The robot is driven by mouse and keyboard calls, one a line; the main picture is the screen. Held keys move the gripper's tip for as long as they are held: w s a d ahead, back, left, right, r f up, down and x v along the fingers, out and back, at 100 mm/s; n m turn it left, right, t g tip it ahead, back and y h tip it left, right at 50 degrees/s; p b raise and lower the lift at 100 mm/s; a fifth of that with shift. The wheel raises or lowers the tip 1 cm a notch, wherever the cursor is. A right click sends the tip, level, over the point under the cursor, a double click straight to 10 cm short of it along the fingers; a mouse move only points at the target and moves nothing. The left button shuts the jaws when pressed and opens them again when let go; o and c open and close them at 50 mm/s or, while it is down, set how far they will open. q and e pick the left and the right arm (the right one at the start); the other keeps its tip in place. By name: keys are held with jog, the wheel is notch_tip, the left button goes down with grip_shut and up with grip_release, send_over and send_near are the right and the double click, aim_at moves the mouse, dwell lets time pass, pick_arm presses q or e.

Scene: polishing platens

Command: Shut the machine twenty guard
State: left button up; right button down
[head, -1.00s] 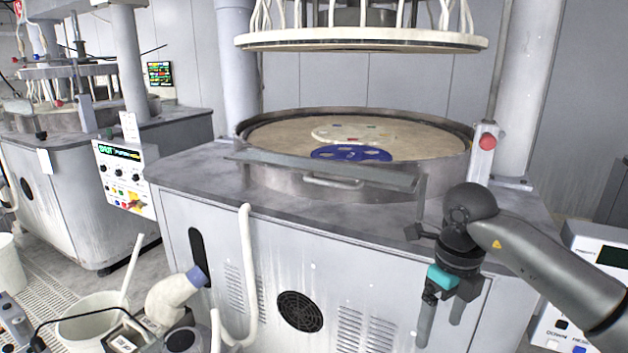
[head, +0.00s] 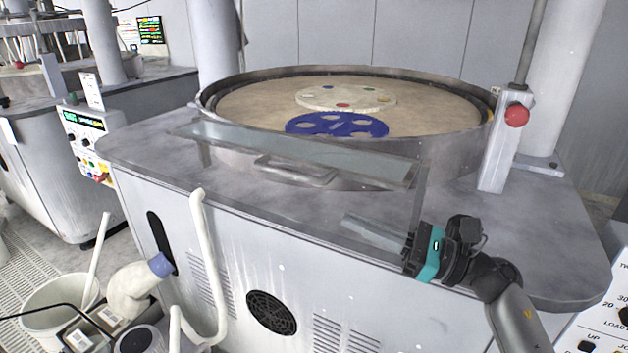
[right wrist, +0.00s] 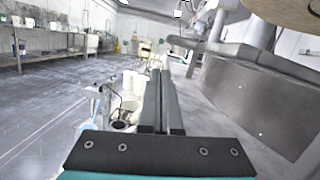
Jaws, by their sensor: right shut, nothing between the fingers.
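The guard (head: 300,152) is a long, flat, partly clear panel with a metal edge. It lies low along the front of the round platen tub, and an upright bracket stands at its right end. A metal handle (head: 295,170) shows just below it. No machine number is readable on it. My right gripper (head: 350,222) is shut and empty. Its fingers point left, in front of the machine's top edge, below and right of the guard's right end, with no clear contact. The shut fingers also show in the right wrist view (right wrist: 161,80). My left gripper is out of view.
The platen (head: 250,108) carries a blue holed disc (head: 337,124) and a pale disc (head: 345,97). A post with a red button (head: 516,115) stands at the right. A white hose (head: 205,240) and a bucket (head: 50,318) are at the lower left.

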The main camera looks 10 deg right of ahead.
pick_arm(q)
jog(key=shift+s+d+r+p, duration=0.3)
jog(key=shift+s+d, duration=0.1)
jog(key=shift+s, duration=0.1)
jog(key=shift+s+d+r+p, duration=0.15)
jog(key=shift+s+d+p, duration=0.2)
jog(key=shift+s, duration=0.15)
pick_arm(e)
jog(key=w+x, duration=0.1)
jog(key=x, duration=0.8)
jog(key=shift+d+r+t, duration=0.3)
jog(key=shift+t, duration=0.1)
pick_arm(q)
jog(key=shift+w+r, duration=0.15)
pick_arm(e)
jog(key=shift+r, duration=0.15)
